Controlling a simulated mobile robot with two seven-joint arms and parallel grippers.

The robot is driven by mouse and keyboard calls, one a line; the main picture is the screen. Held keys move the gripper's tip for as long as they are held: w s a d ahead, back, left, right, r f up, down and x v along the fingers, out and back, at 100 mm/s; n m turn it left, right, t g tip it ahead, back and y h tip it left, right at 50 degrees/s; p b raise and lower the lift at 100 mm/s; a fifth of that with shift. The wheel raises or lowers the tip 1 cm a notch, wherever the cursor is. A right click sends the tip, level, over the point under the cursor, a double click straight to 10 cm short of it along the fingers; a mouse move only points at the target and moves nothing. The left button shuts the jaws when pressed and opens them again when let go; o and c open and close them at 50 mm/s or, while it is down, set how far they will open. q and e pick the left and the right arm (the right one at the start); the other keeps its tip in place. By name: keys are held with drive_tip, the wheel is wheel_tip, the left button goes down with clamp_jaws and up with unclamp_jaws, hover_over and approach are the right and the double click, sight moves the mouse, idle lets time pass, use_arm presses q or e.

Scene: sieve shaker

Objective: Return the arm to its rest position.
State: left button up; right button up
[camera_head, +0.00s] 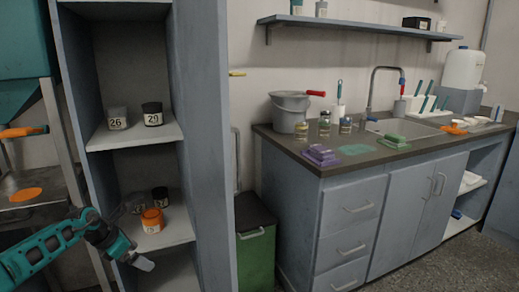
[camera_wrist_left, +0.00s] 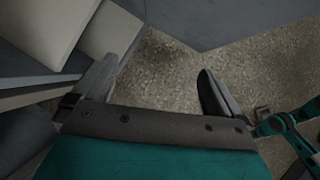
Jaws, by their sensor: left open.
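My left arm comes in from the left in the head view, teal and dark grey. Its gripper (camera_head: 143,263) is in front of the lower part of the grey shelf unit (camera_head: 204,150), below the shelf with the orange jar. In the left wrist view the left gripper (camera_wrist_left: 158,88) has its two fingers wide apart, with nothing between them but speckled floor below. My right gripper does not show in the head view. A teal arm part shows at the right edge of the left wrist view; I cannot tell its gripper there.
Jars marked 26 (camera_head: 117,119) and 29 (camera_head: 152,114) stand on the upper shelf; an orange jar (camera_head: 152,221) stands on a lower one. A green bin (camera_head: 256,255) and a counter (camera_head: 385,160) with a bucket (camera_head: 289,112) and sink are to the right. Speckled floor is open at bottom right.

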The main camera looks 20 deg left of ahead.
use_arm(q)
drive_tip(key=s+d+n+t+h, duration=0.4)
drive_tip(key=d+n+t, duration=0.3)
drive_tip(key=d+n, duration=0.75)
drive_tip(key=s+d+f+n+g+y, duration=0.2)
drive_tip(key=s+d+f+n, duration=0.15)
drive_tip(key=s+n, duration=0.5)
drive_tip(key=s+d+f+n+g+y, duration=0.2)
drive_tip(key=s+d+n, duration=0.2)
drive_tip(key=s+n, duration=0.4)
drive_tip(key=d+r+n+t+h, duration=0.15)
drive_tip(key=d+n, duration=0.55)
drive_tip(key=d, duration=0.8)
drive_tip(key=s+a+r+y+p, duration=0.2)
drive_tip(key=a+r+p, duration=0.2)
drive_tip(key=r+p, duration=0.8)
drive_tip(key=p, duration=0.6)
drive_tip(key=shift+n, duration=0.3)
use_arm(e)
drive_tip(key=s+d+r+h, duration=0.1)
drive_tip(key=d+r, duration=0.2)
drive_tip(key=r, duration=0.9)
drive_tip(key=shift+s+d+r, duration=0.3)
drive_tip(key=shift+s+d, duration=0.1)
